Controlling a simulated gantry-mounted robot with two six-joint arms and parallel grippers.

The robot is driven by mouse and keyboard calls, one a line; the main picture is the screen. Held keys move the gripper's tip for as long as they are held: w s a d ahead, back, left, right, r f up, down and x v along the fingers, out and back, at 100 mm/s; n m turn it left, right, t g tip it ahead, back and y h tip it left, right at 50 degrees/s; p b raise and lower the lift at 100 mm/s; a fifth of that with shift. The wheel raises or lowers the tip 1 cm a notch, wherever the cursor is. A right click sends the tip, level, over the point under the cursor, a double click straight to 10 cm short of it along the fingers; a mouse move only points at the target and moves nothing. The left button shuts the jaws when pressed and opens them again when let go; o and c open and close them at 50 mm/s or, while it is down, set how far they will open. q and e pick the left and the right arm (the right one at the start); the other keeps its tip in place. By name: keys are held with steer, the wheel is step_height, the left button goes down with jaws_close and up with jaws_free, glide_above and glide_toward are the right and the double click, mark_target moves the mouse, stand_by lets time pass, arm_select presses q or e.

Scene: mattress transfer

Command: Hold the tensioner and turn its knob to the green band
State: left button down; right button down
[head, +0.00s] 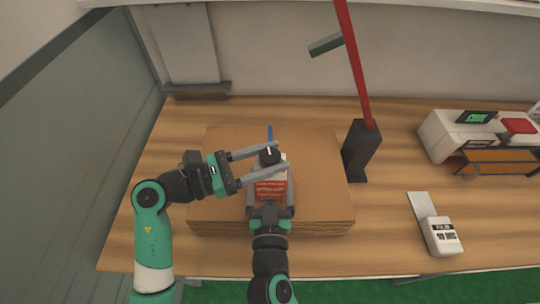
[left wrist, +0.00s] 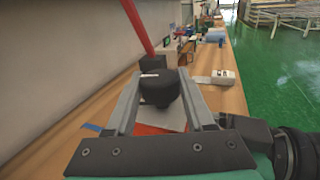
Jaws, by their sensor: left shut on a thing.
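The tensioner (head: 271,187), a red and white block with a black knob (head: 269,157) on top, sits on the cardboard stack. My left gripper (head: 287,157) reaches in from the left and is shut on the knob. In the left wrist view the knob (left wrist: 158,90) stands between the two fingers and shows a white mark on top. My right gripper (head: 271,190) comes from the front, with one finger on each side of the tensioner body. Whether those fingers press on it I cannot tell. I cannot make out a green band.
The cardboard stack (head: 325,190) lies on a wooden table (head: 390,245). A blue strip (head: 269,132) shows behind the knob. A black stand (head: 361,150) with a red pole rises right of the stack. A small white device (head: 441,236) and a larger machine (head: 450,135) stand further right.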

arm_select(q)
steer(key=shift+w+f+m+g+h, duration=0.1)
steer(key=shift+m+g+h, duration=0.4)
steer(key=shift+m+g, duration=0.9)
steer(key=shift+g, duration=1.1)
steer(key=shift+c, duration=1.3)
jaws_free()
steer(key=s+a, duration=0.1)
steer(key=a, duration=1.1)
steer(key=shift+s, duration=0.25)
